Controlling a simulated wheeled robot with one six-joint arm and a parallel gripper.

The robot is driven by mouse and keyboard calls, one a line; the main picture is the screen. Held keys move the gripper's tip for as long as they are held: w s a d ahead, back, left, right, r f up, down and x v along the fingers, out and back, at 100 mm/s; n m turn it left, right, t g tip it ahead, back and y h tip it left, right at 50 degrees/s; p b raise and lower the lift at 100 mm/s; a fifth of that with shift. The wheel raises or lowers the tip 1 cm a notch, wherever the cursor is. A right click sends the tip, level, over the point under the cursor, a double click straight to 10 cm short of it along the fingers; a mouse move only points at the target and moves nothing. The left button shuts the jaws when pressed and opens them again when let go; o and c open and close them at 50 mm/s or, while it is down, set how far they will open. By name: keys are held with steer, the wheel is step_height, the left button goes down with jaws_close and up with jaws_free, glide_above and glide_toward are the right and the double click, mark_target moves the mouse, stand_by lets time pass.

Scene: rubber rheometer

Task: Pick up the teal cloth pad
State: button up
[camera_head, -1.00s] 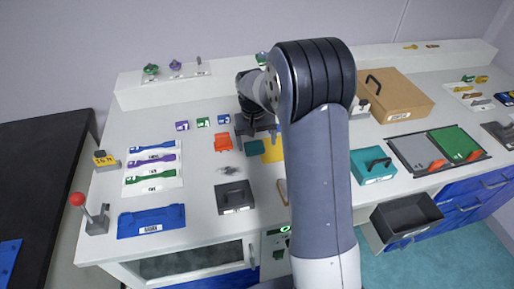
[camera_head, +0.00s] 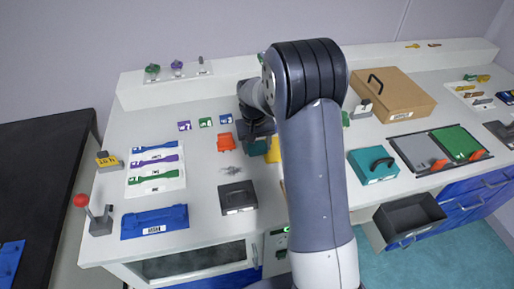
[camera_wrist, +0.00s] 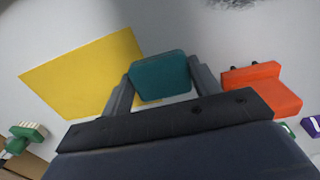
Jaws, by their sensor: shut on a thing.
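The teal cloth pad (camera_wrist: 160,77) is between the two fingers of my gripper (camera_wrist: 160,82) in the wrist view, with a finger against each side. In the head view the pad (camera_head: 258,148) shows just below my gripper (camera_head: 256,138), partly covered by it. My gripper is shut on the pad. The pad is at or close above the white worktop; I cannot tell whether it touches. A yellow sheet (camera_wrist: 88,72) lies flat beside it.
An orange block (camera_wrist: 264,90) stands close to one finger; it also shows in the head view (camera_head: 227,143). A dark grey box (camera_head: 238,197) lies in front. A teal case (camera_head: 371,165) and a cardboard box (camera_head: 395,95) stand to the right. A grey smudge (camera_head: 230,170) marks the worktop.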

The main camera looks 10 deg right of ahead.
mark_target(257, 147)
steer(key=shift+c, duration=0.3)
step_height(257, 147, up, 10)
steer(key=shift+b, duration=0.3)
steer(key=o, duration=0.4)
steer(key=c, duration=0.3)
steer(key=shift+c, duration=0.2)
